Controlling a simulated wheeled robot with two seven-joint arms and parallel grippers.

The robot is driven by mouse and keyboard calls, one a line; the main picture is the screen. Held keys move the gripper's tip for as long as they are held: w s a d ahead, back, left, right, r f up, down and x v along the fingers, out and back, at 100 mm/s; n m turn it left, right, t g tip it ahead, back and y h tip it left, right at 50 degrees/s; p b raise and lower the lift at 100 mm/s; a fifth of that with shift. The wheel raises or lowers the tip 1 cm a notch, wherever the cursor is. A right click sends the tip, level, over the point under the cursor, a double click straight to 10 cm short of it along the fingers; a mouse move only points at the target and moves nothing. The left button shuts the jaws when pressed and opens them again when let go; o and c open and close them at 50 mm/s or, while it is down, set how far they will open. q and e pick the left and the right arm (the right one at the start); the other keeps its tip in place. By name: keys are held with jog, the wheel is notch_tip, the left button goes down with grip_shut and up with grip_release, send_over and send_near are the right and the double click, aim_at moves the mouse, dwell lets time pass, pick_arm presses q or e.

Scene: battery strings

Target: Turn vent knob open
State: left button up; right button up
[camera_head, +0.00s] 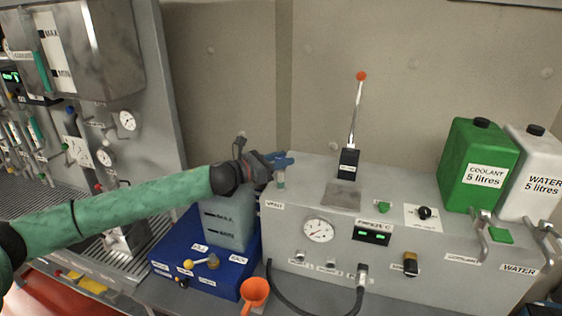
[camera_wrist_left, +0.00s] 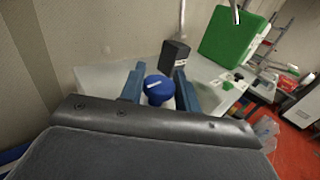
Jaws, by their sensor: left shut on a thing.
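The blue vent knob (camera_wrist_left: 158,90) sits on top of the grey machine box (camera_head: 300,225), at its left end above the VENT label (camera_head: 274,205). My left gripper (camera_head: 280,162) reaches in from the left and is shut on the knob. In the left wrist view the two blue fingers of my left gripper (camera_wrist_left: 158,84) stand on either side of the knob, which carries a white mark. In the head view the fingers hide most of the knob; the pale valve stem (camera_head: 281,181) shows below them. My right gripper is not in view.
The green coolant container (camera_head: 478,165) and white water container (camera_head: 533,173) stand at right. A blue unit (camera_head: 205,258) with a translucent tank (camera_head: 228,222) lies below my left forearm. An orange funnel (camera_head: 254,291) is in front.

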pick_arm(q)
jog(key=shift+m+g+h, duration=0.3)
jog(key=shift+m+g, duration=0.1)
jog(key=shift+g, duration=0.1)
jog(key=shift+r, duration=0.1)
jog(key=o, duration=1)
jog(key=shift+c, duration=0.2)
jog(key=shift+a, duration=0.1)
